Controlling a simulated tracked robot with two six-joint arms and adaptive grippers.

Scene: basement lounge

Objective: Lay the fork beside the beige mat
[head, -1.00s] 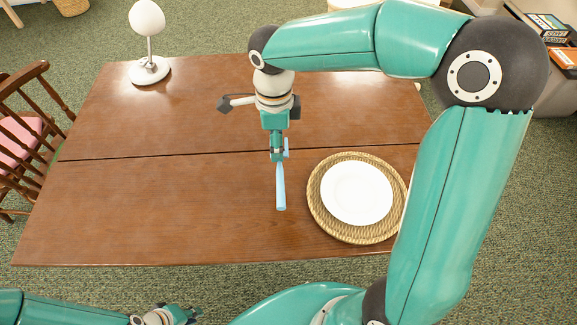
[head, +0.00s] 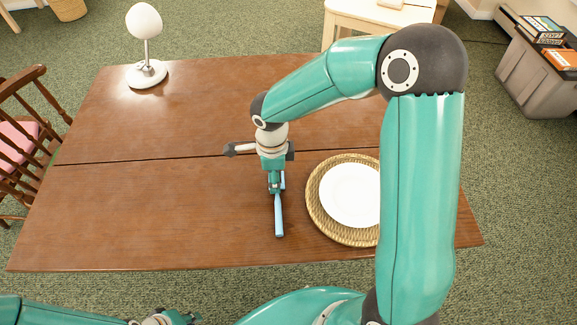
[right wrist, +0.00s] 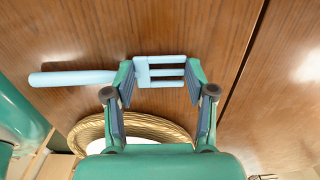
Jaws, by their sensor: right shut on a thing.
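The light blue fork (head: 279,215) is in my right gripper (head: 275,187), just left of the beige woven mat (head: 318,220) in the head view. Its handle points toward the table's near edge. In the right wrist view the fork (right wrist: 75,78) lies across between the fingertips of my right gripper (right wrist: 160,75), which are shut on its head end. I cannot tell whether the fork touches the table. A white plate (head: 350,195) sits on the mat, partly hidden by my right arm. My left gripper (head: 180,318) is at the bottom edge, mostly cut off, away from the table.
The wooden table (head: 130,210) is clear on its left side. A white lamp (head: 147,50) stands at the far left corner. A wooden chair (head: 25,140) with a pink seat is at the left. A grey bin (head: 540,75) with boxes stands at the far right.

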